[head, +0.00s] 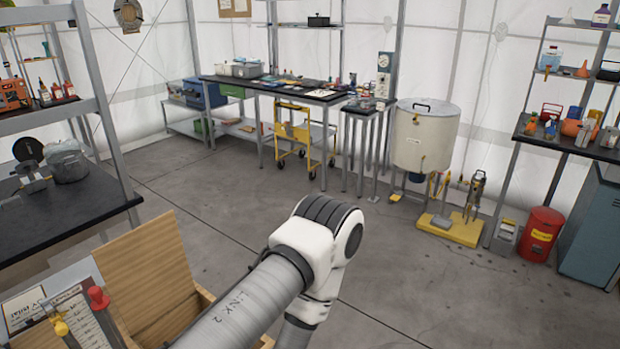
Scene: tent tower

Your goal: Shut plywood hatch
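The plywood hatch (150,277) is a light brown wooden panel with visible grain at the lower left of the head view. It stands raised and tilted, so it is open. Part of the wooden box edge (205,299) shows beside its lower right. One of my arms crosses the bottom middle of the view, in front of the box, and hides part of it. Neither gripper is in view, so I cannot see where they are relative to the hatch.
A board with a red knob (97,297) stands left of the hatch. A dark-topped workbench (60,215) is behind it. Grey concrete floor (420,270) is open to the right. A large drum (425,140) and a red bin (541,234) stand farther back.

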